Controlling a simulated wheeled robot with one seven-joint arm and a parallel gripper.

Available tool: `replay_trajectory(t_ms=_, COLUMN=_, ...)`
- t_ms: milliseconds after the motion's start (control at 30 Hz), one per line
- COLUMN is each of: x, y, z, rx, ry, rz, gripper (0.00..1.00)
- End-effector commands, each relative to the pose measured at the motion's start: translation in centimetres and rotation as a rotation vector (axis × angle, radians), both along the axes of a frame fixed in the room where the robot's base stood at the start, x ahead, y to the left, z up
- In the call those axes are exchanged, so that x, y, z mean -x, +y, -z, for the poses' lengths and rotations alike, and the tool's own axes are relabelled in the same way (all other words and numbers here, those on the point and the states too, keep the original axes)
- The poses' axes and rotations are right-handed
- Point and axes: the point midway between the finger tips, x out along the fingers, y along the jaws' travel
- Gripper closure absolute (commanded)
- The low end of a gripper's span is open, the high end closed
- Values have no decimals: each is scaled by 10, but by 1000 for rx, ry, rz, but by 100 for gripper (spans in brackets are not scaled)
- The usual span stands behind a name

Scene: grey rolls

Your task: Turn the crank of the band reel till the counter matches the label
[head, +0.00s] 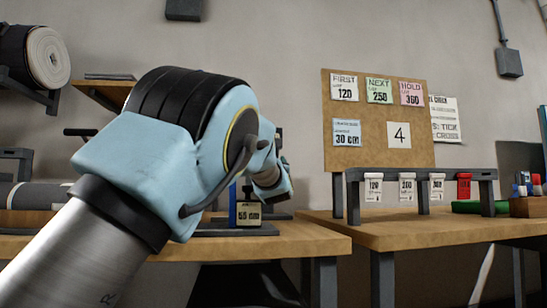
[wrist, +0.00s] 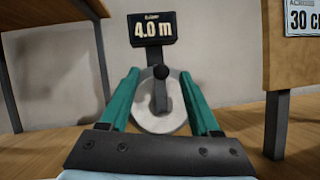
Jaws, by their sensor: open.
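The band reel's crank shows in the wrist view as a pale disc (wrist: 147,122) with a dark arm and a round black knob (wrist: 161,72). The counter (wrist: 154,28) above it reads 4.0 m. My gripper (wrist: 160,74) is open, its green fingers on either side of the knob and crank arm; I cannot tell if they touch. In the head view my arm hides the crank and gripper. The board (head: 372,156) carries cards: FIRST 120 (head: 344,88), NEXT 250 (head: 378,91), HOLD 360 (head: 411,94), one reading 30 cm (head: 346,133) and one reading 4 (head: 399,135).
A small tag reading 55 cm (head: 249,214) stands on the left bench (head: 318,238). The right bench (head: 405,235) holds a dark rack (head: 487,175) with hanging tags. A large roll (head: 47,58) sits at upper left.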

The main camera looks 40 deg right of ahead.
Motion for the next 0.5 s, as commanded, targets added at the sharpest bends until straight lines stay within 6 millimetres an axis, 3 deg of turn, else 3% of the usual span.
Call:
replay_trajectory(t_ms=200, x=36, y=26, z=-1, rx=2, ry=3, rz=4, gripper=37)
replay_trajectory(t_ms=500, x=58, y=44, z=0, rx=1, ry=1, rz=1, gripper=37)
